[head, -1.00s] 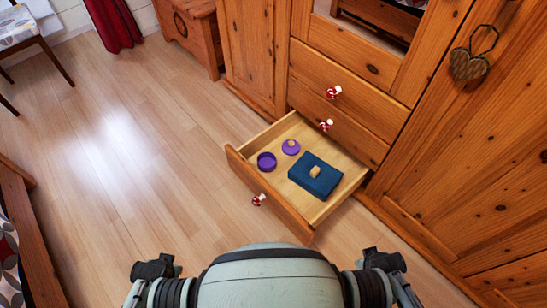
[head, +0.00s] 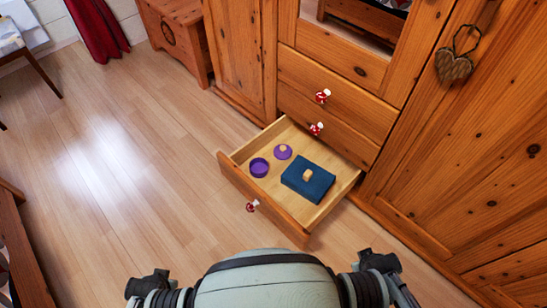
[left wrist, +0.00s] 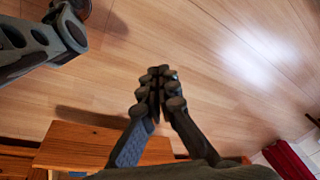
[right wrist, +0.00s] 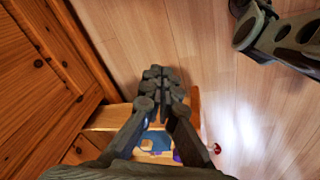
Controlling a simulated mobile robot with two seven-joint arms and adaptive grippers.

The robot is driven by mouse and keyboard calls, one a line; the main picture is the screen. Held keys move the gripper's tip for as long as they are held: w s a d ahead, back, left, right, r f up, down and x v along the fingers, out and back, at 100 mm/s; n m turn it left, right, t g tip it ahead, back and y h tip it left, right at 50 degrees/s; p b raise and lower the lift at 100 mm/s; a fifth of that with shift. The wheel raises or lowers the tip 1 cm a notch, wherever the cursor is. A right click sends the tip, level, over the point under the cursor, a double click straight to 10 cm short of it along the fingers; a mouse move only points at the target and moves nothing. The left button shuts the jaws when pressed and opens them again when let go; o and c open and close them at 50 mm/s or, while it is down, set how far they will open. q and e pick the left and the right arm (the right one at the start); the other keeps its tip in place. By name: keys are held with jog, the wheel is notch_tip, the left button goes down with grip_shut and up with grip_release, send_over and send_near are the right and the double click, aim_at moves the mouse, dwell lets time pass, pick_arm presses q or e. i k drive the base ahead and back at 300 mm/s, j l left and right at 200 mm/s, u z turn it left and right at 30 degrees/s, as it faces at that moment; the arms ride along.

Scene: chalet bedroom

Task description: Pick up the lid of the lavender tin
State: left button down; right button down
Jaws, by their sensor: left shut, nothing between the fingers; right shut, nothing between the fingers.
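The lavender tin (head: 259,168) is a small round purple tin, open at the top, in the pulled-out bottom drawer. Its lid (head: 283,152) lies apart from it, just behind and to the right, a purple disc with a pale wooden knob. My left gripper (left wrist: 157,80) is shut and empty above the floor, in front of the drawer. My right gripper (right wrist: 160,80) is shut and empty. In the right wrist view its fingers partly hide the drawer contents. Neither gripper's fingertips show in the head view, and neither touches the tin or lid.
A dark blue box (head: 308,181) with a wooden knob lies right of the tin in the drawer. The drawer front (head: 262,203) with a red-and-white knob faces me. The wooden wardrobe (head: 330,105) stands behind it. Floor (head: 130,170) to the left is clear.

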aim_at(282, 152)
jog(key=i+j+u, duration=0.1)
jog(key=u, duration=0.3)
jog(key=i+j+u, duration=0.15)
jog(key=u, duration=0.2)
jog(key=i+j+u, duration=0.1)
jog(key=u, duration=0.3)
jog(key=i+u, duration=0.2)
jog(key=i, duration=1.55)
jog(key=i+z, duration=0.25)
jog(key=z, duration=0.25)
jog(key=i+j+z, duration=0.1)
jog(key=z, duration=0.4)
jog(key=i+j+z, duration=0.25)
jog(key=z, duration=0.2)
jog(key=i, duration=0.05)
